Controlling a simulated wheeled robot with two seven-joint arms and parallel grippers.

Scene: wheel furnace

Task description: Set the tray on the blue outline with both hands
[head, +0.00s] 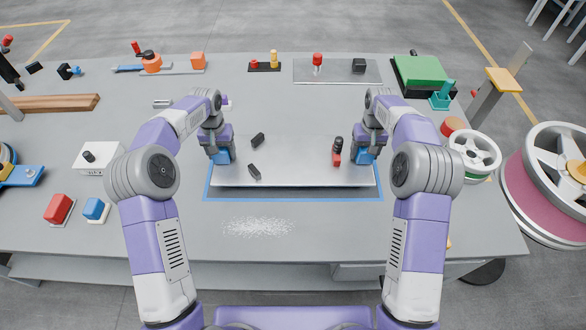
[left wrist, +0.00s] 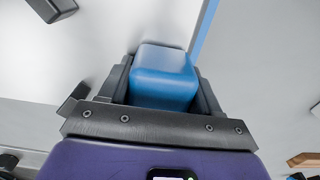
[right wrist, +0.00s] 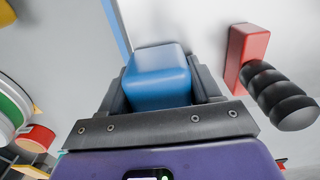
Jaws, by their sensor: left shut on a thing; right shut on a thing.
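The tray (head: 290,175) is a flat grey metal plate in the middle of the table in the head view. It carries a red block with a black handle (head: 337,152) and two small black pieces (head: 254,172). The blue outline (head: 290,198) shows along the tray's front and sides; its far side is hidden. My left gripper (head: 221,155) is shut on the blue handle at the tray's left end (left wrist: 163,78). My right gripper (head: 366,155) is shut on the blue handle at the right end (right wrist: 157,75). I cannot tell whether the tray touches the table.
A patch of white grains (head: 257,227) lies in front of the outline. Red and blue switches (head: 60,208) and a white box (head: 97,157) stand at the left. A white handwheel (head: 474,153) stands at the right. A green block (head: 419,70) and another plate (head: 337,73) are at the back.

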